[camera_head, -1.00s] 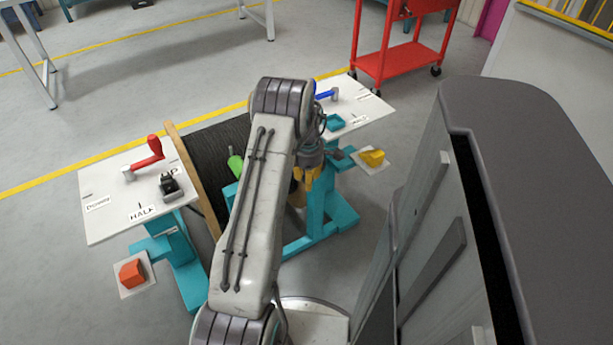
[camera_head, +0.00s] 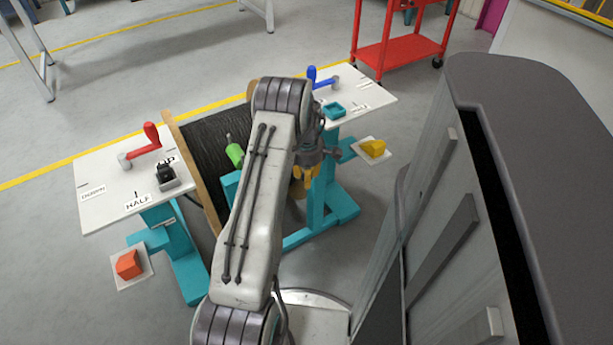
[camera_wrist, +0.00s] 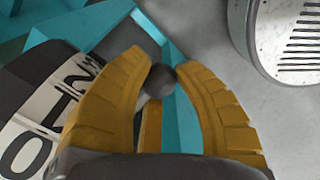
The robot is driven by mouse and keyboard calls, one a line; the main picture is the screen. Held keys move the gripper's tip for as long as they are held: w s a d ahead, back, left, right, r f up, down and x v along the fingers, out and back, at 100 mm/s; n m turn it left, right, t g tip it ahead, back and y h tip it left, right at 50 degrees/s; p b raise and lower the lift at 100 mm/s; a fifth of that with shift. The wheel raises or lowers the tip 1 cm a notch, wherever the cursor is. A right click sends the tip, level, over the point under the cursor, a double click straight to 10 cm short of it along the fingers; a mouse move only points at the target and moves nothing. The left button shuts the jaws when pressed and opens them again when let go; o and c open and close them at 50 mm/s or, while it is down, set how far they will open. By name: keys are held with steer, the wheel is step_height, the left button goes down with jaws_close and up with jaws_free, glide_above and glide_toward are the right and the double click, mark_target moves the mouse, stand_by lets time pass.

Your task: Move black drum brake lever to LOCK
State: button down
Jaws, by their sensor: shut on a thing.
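My gripper (camera_head: 307,181) is low beside the teal stand at the near side of the black drum (camera_head: 205,155). In the wrist view its yellow fingers (camera_wrist: 160,72) are shut around a dark round knob (camera_wrist: 160,82), which appears to be the brake lever's end. The rest of the lever is hidden by the fingers. A white label plate with black letters (camera_wrist: 45,110) lies at the left of the wrist view, tilted and partly covered, so its word cannot be read whole. In the head view my arm hides the lever.
A white panel with a red crank (camera_head: 143,145) and a black clamp-like part (camera_head: 166,175) is at left; another with a blue handle (camera_head: 313,76) is at right. An orange block (camera_head: 128,264) and a yellow block (camera_head: 373,148) sit on low pads. A red cart (camera_head: 402,62) stands behind.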

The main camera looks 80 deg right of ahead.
steer(key=shift+s+a+f, duration=0.1)
steer(key=shift+s+f, duration=0.05)
steer(key=shift+s, duration=0.1)
steer(key=c, duration=0.9)
jaws_free()
steer(key=shift+o, duration=0.2)
steer(key=shift+r, duration=0.2)
steer(key=shift+w+r, duration=0.1)
steer(key=shift+r, duration=0.15)
step_height(320, 180, up, 11)
steer(key=shift+r, duration=0.15)
